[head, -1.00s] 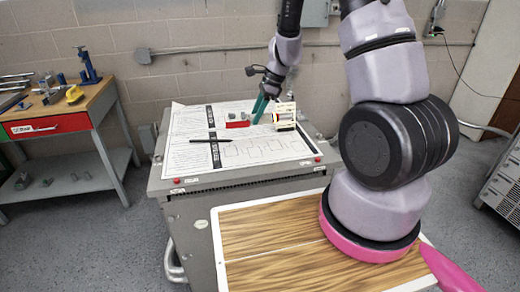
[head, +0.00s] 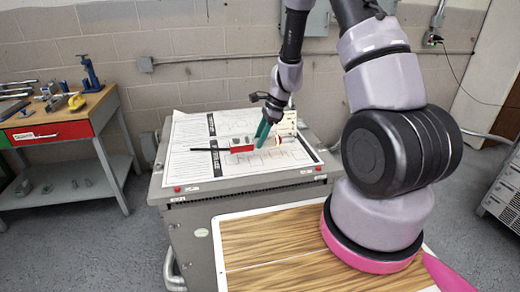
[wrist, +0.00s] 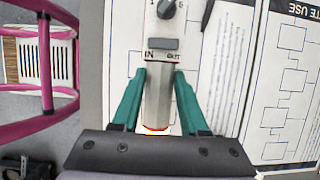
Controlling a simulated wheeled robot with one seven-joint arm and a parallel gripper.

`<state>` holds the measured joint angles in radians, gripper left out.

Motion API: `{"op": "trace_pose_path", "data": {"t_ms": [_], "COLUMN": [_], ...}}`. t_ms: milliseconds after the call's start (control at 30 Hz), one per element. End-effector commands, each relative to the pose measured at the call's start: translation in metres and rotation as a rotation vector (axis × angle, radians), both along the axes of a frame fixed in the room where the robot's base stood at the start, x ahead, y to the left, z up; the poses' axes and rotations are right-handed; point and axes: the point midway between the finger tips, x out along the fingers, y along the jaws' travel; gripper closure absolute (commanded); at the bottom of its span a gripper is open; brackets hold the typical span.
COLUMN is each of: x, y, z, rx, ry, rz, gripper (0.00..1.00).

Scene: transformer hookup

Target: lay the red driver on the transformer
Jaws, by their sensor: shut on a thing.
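My gripper (head: 263,131) is over the cabinet top with its teal fingers pointing down. A cream box, which I take to be the transformer (head: 288,122), stands just behind and right of my gripper, partly hidden. I cannot tell whether the driver touches the sheet.
A printed paper sheet (head: 185,165) with diagrams covers the grey cabinet top (head: 170,196). A thin black rod (head: 208,149) lies on it to the left. A wood-topped board (head: 245,245) is at the front. A workbench (head: 90,112) with tools stands at the left.

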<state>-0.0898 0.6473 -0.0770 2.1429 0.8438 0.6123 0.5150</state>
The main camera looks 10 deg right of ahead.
Motion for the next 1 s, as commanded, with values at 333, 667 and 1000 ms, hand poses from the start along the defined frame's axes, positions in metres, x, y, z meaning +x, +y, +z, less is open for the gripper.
{"op": "trace_pose_path", "data": {"t_ms": [333, 667, 1000], "x": [0.0, 0.0, 0.0], "y": [0.0, 0.0, 0.0], "z": [-0.041, -0.043, -0.043], "rx": [0.0, 0.0, 0.0], "ry": [0.001, 0.001, 0.001], "rz": [0.0, -0.001, 0.0], "gripper": [1.0, 1.0, 0.27]}}
